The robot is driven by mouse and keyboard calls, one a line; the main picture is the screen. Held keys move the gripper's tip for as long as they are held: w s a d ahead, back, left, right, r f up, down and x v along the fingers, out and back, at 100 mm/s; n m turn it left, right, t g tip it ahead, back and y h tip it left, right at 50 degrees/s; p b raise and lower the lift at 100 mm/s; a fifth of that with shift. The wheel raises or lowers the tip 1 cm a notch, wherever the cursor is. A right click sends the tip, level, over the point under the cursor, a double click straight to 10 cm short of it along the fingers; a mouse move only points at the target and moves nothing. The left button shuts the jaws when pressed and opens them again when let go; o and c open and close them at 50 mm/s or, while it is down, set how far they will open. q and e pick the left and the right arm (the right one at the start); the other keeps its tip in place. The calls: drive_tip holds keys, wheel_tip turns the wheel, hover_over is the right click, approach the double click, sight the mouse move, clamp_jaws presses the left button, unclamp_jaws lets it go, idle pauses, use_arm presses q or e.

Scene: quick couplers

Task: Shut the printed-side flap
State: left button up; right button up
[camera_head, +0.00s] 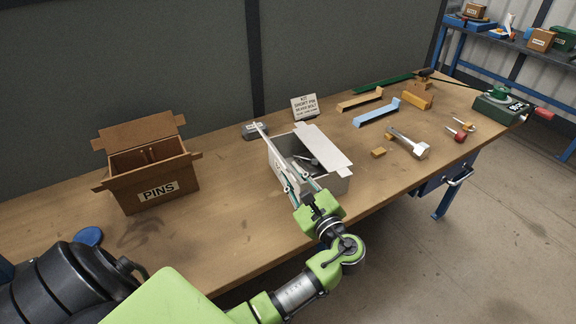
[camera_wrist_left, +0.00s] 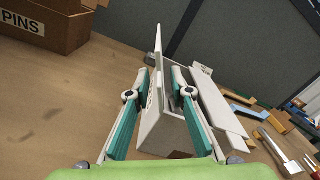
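A white box (camera_head: 340,184) stands open on the workbench, in the middle of the head view. One flap (camera_head: 262,134) stands up along its left side and shows edge-on in the left wrist view (camera_wrist_left: 158,48). Small print seems to show on the wall below that flap, too small to read. A wide flap (camera_head: 322,147) is folded out on the right side, also in the wrist view (camera_wrist_left: 219,105). My left gripper (camera_head: 287,172) is open, its fingers on either side of the left wall and raised flap (camera_wrist_left: 159,78). Contact is unclear. My right gripper is not in view.
A cardboard PINS box (camera_head: 150,182) stands open at left. A sign (camera_head: 304,107) and a grey block (camera_head: 254,131) are behind the white box. Bench between the boxes is clear.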

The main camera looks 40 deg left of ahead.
use_arm(q)
drive_tip(key=shift+x, duration=1.15)
drive_tip(key=shift+w+a, duration=0.1)
drive_tip(key=shift+a, duration=0.05)
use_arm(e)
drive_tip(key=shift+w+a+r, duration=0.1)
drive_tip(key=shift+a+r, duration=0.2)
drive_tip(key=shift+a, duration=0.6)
use_arm(q)
clamp_jaws()
drive_tip(key=shift+r, duration=0.1)
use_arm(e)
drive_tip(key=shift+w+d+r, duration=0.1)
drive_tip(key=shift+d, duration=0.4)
